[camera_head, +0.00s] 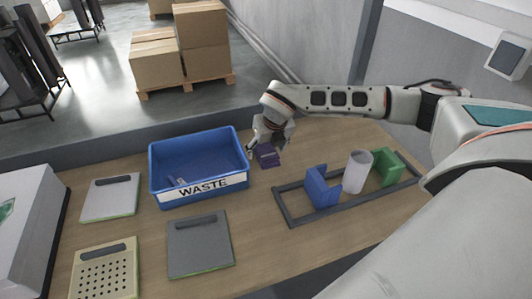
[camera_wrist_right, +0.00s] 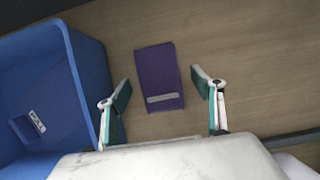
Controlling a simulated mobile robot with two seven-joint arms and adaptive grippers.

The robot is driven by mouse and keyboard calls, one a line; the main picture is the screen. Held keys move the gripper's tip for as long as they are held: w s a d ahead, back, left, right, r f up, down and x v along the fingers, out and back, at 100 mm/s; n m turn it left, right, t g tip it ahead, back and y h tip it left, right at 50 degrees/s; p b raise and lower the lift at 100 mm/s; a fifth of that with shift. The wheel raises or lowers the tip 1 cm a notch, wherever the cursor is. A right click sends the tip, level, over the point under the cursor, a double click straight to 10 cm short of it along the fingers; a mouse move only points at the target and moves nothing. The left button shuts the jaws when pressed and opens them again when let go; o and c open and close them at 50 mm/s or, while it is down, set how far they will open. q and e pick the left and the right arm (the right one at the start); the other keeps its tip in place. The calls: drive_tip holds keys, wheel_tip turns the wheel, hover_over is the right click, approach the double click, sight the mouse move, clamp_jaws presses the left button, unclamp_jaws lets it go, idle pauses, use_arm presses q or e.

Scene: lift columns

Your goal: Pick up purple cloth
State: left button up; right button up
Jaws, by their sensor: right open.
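The purple cloth (camera_head: 267,157) is a small folded rectangle lying on the wooden table, just right of the blue bin. In the right wrist view the purple cloth (camera_wrist_right: 157,68) lies flat, with a pale grey strip near its lower edge. My right gripper (camera_head: 267,147) is above the cloth, pointing down. In the wrist view its fingers (camera_wrist_right: 161,88) are spread apart, one to each side of the cloth's near end, with nothing between them gripped. The gap between fingertips and cloth is hard to judge. My left gripper does not show.
A blue bin (camera_head: 158,161) labelled WASTE stands close left of the gripper, holding a small item. A dark frame (camera_head: 330,212) with a blue bracket (camera_head: 318,190), white cylinder (camera_head: 356,172) and green block (camera_head: 388,168) lies right. Flat panels (camera_head: 200,245) lie front left.

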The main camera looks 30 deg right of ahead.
sight(267, 152)
drive_tip(key=c, duration=1.1)
drive_tip(key=shift+r, duration=0.1)
drive_tip(key=shift+c, duration=0.2)
wheel_tip(267, 152, up, 20)
drive_tip(key=shift+b, duration=0.4)
drive_tip(key=shift+o, duration=1.3)
drive_tip(key=shift+c, duration=1)
